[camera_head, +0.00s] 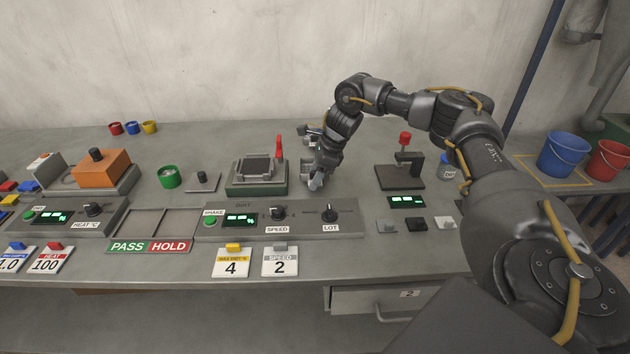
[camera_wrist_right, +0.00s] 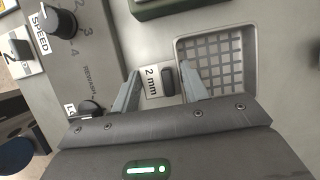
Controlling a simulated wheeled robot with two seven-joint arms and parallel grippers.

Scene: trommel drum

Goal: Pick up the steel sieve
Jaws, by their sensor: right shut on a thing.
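The steel sieve (camera_wrist_right: 213,58) is a square tray with a grid floor in the right wrist view. Its tab carries a "2 mm" label (camera_wrist_right: 152,83) and a dark grip (camera_wrist_right: 168,80). My right gripper (camera_wrist_right: 158,80) has its fingers on either side of this tab and is shut on the sieve's handle. In the head view, my right gripper (camera_head: 317,182) points down at the bench, right of the shaker, and mostly hides the sieve. My left gripper is not in view.
The green-based shaker (camera_head: 258,184) with a red lever (camera_head: 279,149) stands close on the left. The control panel (camera_head: 300,229) with knobs lies in front. A dark press-like device (camera_head: 400,176) stands to the right. Blue (camera_head: 563,154) and red (camera_head: 606,161) buckets sit far right.

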